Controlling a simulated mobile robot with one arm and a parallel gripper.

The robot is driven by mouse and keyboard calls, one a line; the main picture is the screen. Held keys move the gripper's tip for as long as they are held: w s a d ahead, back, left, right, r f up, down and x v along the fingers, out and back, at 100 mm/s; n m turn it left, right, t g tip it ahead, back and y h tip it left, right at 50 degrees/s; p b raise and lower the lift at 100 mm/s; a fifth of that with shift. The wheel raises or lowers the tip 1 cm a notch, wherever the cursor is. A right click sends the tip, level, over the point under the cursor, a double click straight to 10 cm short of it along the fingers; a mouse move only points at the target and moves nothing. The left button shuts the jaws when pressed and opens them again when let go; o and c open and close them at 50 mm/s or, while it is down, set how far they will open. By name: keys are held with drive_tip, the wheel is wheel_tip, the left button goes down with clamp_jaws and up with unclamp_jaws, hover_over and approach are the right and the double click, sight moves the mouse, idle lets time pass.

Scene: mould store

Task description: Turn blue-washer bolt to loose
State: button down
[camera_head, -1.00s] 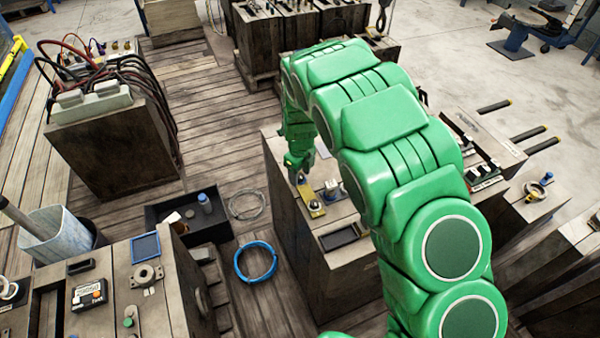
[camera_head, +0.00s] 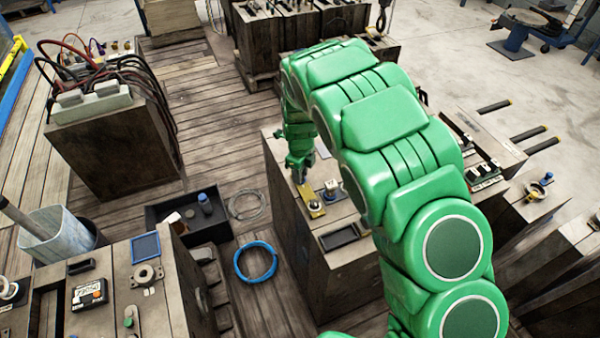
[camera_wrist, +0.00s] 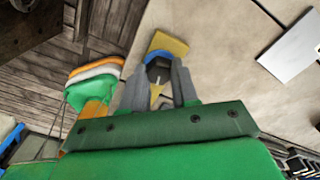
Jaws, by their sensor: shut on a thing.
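In the wrist view my two grey fingers (camera_wrist: 160,85) reach over the same plate (camera_wrist: 171,42). A blue ring, the washer of the blue-washer bolt (camera_wrist: 158,57), shows as an arc at the fingertips. My gripper is shut on the bolt; its head is mostly hidden by the fingers. Another fastener with a dark head sits on the plate's front end in the head view.
A small block (camera_head: 332,188) with a pale top stands right of the plate. A dark framed recess (camera_head: 339,237) lies in front. A black tray (camera_head: 212,230) and a blue cable coil (camera_head: 256,262) lie on the floor at left. A white card (camera_wrist: 292,47) lies on the cabinet.

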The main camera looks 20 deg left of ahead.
drive_tip(key=n, duration=1.4)
drive_tip(key=shift+n, duration=0.3)
drive_tip(key=n, duration=0.3)
drive_tip(key=shift+n, duration=0.3)
drive_tip(key=n, duration=0.3)
drive_tip(key=shift+n, duration=0.3)
drive_tip(key=n, duration=0.7)
drive_tip(key=shift+f, duration=0.1)
drive_tip(key=n, duration=0.5)
drive_tip(key=shift+n, duration=0.3)
drive_tip(key=n, duration=0.5)
drive_tip(key=shift+n, duration=0.3)
drive_tip(key=n, duration=1.1)
